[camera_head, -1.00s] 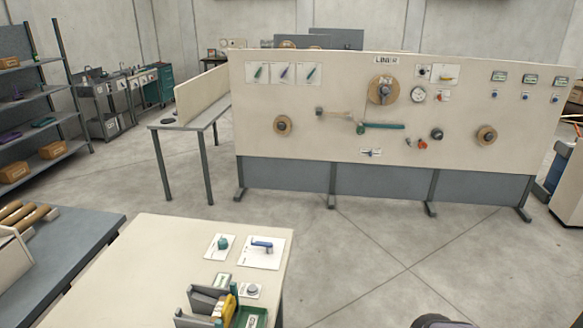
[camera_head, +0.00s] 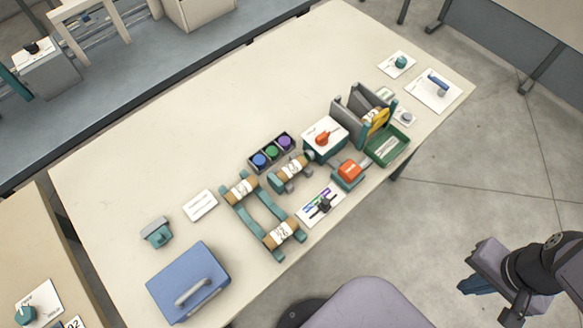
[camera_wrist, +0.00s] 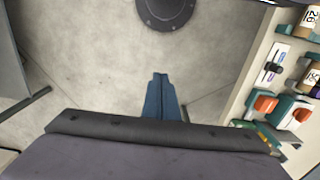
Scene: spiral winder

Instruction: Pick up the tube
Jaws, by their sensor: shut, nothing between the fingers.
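Several tan tubes with white labels are on the cream bench (camera_head: 130,125). One tube (camera_head: 281,236) lies across the near end of a teal rack (camera_head: 263,211), and another tube (camera_head: 242,188) lies across its far end. A third tube (camera_head: 291,172) sits on a teal stand to the right. I cannot tell which one the task means. Labelled tubes also show at the right edge of the wrist view (camera_wrist: 310,20). My gripper (camera_head: 464,290) is off the bench at lower right, over the floor. Its blue fingers (camera_wrist: 161,78) are together, with nothing between them.
A blue case (camera_head: 188,283) stands at the bench's near left. Three coloured buttons (camera_head: 271,152), an orange-topped device (camera_head: 349,171), a green tray (camera_head: 388,147) and grey uprights (camera_head: 350,108) crowd around the tubes. The bench's far left is clear.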

